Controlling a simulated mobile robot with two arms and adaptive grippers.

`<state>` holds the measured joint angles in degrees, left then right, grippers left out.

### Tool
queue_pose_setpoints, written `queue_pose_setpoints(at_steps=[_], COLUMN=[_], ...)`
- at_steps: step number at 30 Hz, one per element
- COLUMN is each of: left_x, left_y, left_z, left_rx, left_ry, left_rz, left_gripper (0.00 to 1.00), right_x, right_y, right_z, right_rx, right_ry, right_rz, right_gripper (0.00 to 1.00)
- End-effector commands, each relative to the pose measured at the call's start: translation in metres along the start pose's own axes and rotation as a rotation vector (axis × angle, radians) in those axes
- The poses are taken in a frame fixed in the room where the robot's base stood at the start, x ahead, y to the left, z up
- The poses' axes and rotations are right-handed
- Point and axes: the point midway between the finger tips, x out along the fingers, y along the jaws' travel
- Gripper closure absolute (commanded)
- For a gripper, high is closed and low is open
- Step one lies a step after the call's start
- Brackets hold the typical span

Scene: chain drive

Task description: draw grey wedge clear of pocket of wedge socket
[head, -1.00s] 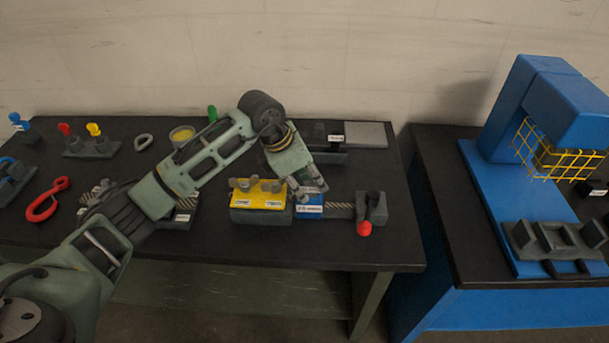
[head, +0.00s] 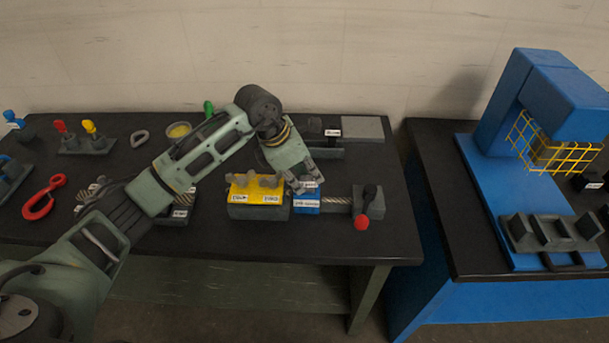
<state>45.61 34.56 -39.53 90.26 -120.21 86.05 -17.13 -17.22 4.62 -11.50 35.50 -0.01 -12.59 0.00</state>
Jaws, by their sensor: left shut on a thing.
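My left gripper (head: 303,187) points down at the blue block (head: 306,204), which bears a white label and appears to be the wedge socket. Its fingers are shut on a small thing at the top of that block. This is probably the grey wedge, but the fingers hide it, so I cannot see how deep it sits in the pocket. A short rope (head: 336,205) runs from the blue block's right side to a grey clamp block (head: 372,206) with a red-knobbed lever. My right gripper is not in view.
A yellow-topped block (head: 257,184) with grey pegs stands close left of the blue block. A red hook (head: 43,200) lies far left. A grey plate (head: 362,129) lies at the back right. The black table's (head: 270,240) front strip is clear. A blue press (head: 560,100) stands right.

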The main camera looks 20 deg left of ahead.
Motion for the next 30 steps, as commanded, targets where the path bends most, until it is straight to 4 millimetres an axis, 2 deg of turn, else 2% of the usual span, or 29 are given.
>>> queue_pose_setpoints(at_steps=[30], left_x=[-0.051], left_y=[0.005], left_z=[0.023], left_rx=[0.000], left_ry=[-0.012], left_rz=[0.014], left_gripper=[1.00], right_x=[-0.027], right_y=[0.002], right_z=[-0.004], right_rx=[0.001], right_ry=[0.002], right_rz=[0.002], right_gripper=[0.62])
